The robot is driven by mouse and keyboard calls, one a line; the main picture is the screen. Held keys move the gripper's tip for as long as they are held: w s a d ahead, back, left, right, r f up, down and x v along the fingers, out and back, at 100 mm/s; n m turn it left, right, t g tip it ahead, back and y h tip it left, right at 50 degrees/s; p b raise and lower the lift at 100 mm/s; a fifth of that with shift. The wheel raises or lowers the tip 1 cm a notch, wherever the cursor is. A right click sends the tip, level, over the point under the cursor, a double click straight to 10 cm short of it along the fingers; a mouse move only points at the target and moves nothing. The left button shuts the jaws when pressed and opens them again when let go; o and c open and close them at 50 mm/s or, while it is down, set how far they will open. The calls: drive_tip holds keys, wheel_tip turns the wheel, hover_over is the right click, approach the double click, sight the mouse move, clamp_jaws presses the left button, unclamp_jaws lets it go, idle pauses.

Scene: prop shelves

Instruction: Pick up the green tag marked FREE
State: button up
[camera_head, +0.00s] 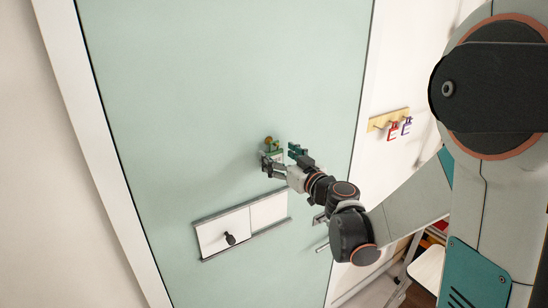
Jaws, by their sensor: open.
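A small tag with green and white on it (277,153) hangs from a brownish hook (269,141) on the pale green door (230,90). Its lettering is too small to read. My gripper (281,156) is at the door with its fingers open, one to the left of the tag and one to the right. The fingers partly hide the tag. I cannot tell whether either finger touches it.
A wooden hook rack (378,122) on the wall at right holds a red tag (393,132) and a purple-blue tag (407,128). A white sliding panel (215,234) with a black knob (231,239) sits low on the door. A door handle (322,247) lies below my arm.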

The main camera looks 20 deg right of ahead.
drive_tip(key=shift+x, duration=1.45)
drive_tip(key=shift+c, duration=0.3)
drive_tip(key=c, duration=0.8)
